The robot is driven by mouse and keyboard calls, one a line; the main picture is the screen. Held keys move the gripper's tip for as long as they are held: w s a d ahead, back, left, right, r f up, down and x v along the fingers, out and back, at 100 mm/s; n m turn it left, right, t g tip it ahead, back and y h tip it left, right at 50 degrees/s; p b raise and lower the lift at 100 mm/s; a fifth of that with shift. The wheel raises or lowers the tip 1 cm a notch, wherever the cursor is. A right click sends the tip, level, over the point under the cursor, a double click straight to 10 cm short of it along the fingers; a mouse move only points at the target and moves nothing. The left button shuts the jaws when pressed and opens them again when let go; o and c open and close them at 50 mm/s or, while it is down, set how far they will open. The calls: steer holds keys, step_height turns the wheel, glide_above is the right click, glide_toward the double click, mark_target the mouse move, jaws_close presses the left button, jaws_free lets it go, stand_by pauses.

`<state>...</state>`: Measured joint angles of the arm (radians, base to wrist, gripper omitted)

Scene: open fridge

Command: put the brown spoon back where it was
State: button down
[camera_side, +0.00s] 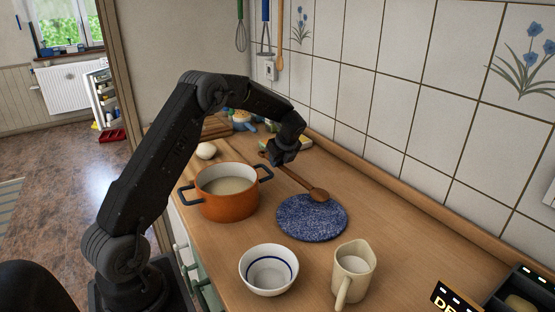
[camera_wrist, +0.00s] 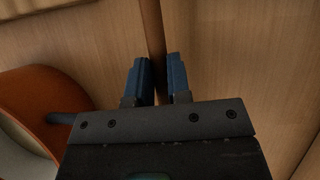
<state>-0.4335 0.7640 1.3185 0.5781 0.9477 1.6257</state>
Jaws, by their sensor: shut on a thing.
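The brown spoon (camera_side: 300,181) slants across the side view, with its handle at my gripper (camera_side: 277,160) and its bowl end over the back edge of the blue speckled round mat (camera_side: 312,222). I cannot tell whether the bowl touches the mat. In the wrist view, the spoon's handle (camera_wrist: 152,35) runs between the two blue fingers of my gripper (camera_wrist: 156,80), which is shut on it. The grip is close to the handle's far end, low over the wooden counter.
An orange pot (camera_side: 228,203) with dark handles stands left of the spoon. A white bowl (camera_side: 268,271) and a cream mug (camera_side: 353,270) stand in front. The tiled wall (camera_side: 400,110) bounds the counter (camera_side: 395,225) behind. Utensils, including a wooden one (camera_side: 279,40), hang there.

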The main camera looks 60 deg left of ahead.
steer(key=shift+f, duration=0.65)
stand_by(0.3)
steer(key=c, duration=1)
jaws_free()
steer(key=v, duration=1.4)
